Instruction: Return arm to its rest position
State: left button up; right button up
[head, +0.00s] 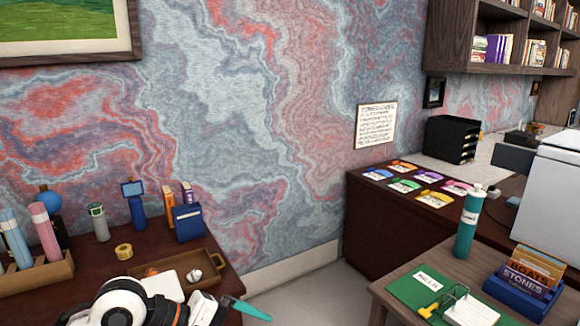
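My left arm comes in at the bottom left, white and black with an orange ring. My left gripper (222,309) is at the bottom edge of the head view, over the front right of the dark desk (97,262). A slim teal object (250,310) shows right at its end and reaches out past the desk's right edge. The fingers are too small and cut off to tell whether they are open or shut on it. My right arm and gripper are not in view.
A brown tray (212,259) with small items lies close behind my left arm. A tape roll (124,252), a blue box (188,222) and tubes in a holder (66,267) stand around it. A side table (388,284) at right carries a teal bottle (468,222). Floor shows between.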

pick_arm(q)
jog(key=s+d+r+n+t+h, duration=0.3)
jog(key=d+r+n+h, duration=0.3)
jog(key=r+n+h, duration=0.4)
jog(key=w+a+r+n+t+y, duration=0.25)
jog(key=a+n+t, duration=0.25)
jog(key=n+t, duration=0.8)
jog(key=w+a+f+n+g+y, duration=0.1)
jog(key=a+f+n+y, duration=0.7)
jog(key=n, duration=0.7)
jog(key=w+a+f+n+g+y, duration=0.1)
jog(key=a+f+n+y, duration=0.5)
jog(key=f+n+y, duration=0.6)
jog(key=s+f+n+g+h, duration=0.1)
jog(key=s+f+n+g, duration=0.55)
jog(key=s, duration=0.35)
jog(key=s+f+n+g+h, duration=0.2)
jog(key=s+f+n+g, duration=0.35)
jog(key=s+f, duration=0.35)
notch_tip(320, 180, down, 26)
jog(key=s+g, duration=0.2)
jog(key=s+a+f+g, duration=0.1)
jog(key=s+a+f, duration=0.1)
jog(key=s+f, duration=1.3)
jog(key=shift+s+a+f+m+y, duration=0.25)
jog(key=shift+s+m+y, duration=0.15)
jog(key=shift+s, duration=0.2)
